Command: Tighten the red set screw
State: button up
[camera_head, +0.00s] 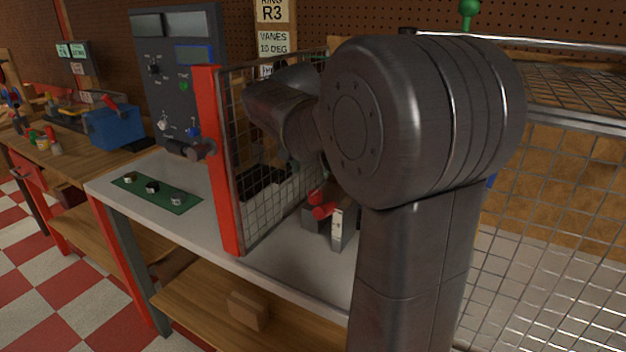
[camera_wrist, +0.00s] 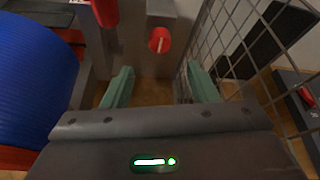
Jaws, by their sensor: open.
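The red set screw (camera_wrist: 159,40) shows in the wrist view as a round red head with a pale line across it. It sits on the face of a grey block (camera_wrist: 172,62). My gripper (camera_wrist: 161,75) is open, with one green finger at each side below the screw head in the picture. Nothing shows between the fingers, and they look apart from the screw. In the head view a red part (camera_head: 323,211), apparently the same screw, shows by a small grey block behind the wire mesh. My arm hides much of that area, and the fingertips are not clear there.
A wire mesh panel (camera_wrist: 228,45) stands close to the right finger; its red post (camera_head: 222,160) shows in the head view. A blue ribbed cylinder (camera_wrist: 38,85) lies left, and a red part (camera_wrist: 105,12) hangs upper left. A green mat (camera_head: 155,192) lies on the bench outside the mesh.

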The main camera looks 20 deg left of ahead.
aim_at(315, 193)
jog(key=shift+v, duration=2.25)
jog(key=shift+w, duration=0.1)
jog(key=b+x, duration=0.1)
jog(key=x, duration=1.3)
jog(key=shift+r, duration=0.1)
